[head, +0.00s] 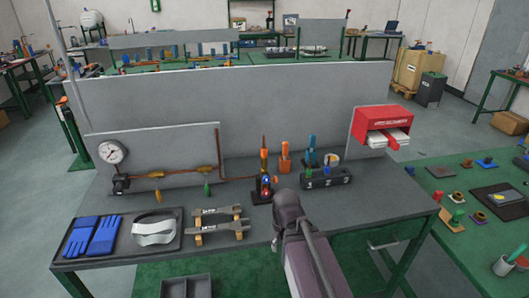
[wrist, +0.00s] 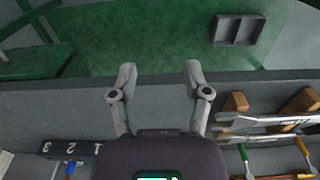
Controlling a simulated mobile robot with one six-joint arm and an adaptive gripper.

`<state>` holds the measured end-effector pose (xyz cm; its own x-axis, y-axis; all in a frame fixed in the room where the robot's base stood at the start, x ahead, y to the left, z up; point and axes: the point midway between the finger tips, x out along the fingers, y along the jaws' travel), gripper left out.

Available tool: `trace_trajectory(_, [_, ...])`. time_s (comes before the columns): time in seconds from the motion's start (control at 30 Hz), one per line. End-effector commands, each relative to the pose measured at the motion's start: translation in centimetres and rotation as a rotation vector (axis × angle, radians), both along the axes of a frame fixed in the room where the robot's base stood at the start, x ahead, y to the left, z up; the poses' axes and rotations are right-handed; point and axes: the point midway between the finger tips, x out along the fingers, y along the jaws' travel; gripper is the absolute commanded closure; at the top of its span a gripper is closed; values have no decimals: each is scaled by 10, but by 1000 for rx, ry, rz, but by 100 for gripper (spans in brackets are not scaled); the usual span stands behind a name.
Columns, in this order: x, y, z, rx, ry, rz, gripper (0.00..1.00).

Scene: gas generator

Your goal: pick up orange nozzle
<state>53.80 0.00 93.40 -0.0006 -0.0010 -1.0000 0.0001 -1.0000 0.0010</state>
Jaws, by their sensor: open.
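In the head view an orange, upright, pointed piece (head: 264,160), which looks like the orange nozzle, stands at the back of the bench behind a small black device with lit spots (head: 263,188). A second orange piece (head: 285,162) stands just to its right, so I cannot be sure which is the nozzle. Neither is clearly seen in the wrist view. My gripper (wrist: 160,72) is open and empty in the wrist view, its fingers spread over the bench's front edge, apart from both orange pieces. In the head view my arm comes up at the front, right of them; its fingertips cannot be made out.
A black numbered block (head: 325,178) and blue pieces (head: 311,152) stand to the right. A rack with metal bars (head: 217,227), a tray with blue gloves (head: 92,236) and a gauge panel (head: 195,150) are left. A grey panel rises behind. A divided tray (wrist: 238,31) lies below the bench.

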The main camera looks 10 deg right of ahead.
Motion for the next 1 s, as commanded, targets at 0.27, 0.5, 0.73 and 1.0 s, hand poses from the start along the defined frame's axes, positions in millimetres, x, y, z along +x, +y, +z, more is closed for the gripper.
trace_trajectory(0.27, [10, 0, 15, 4, -14, 8, 21])
trace_trajectory(0.5, [38, 0, 54, 14, -56, 32, 21])
trace_trajectory(0.73, [75, 1, 101, 24, -115, 66, 21])
trace_trajectory(1.0, [119, -1, 157, 35, -186, 100, 21])
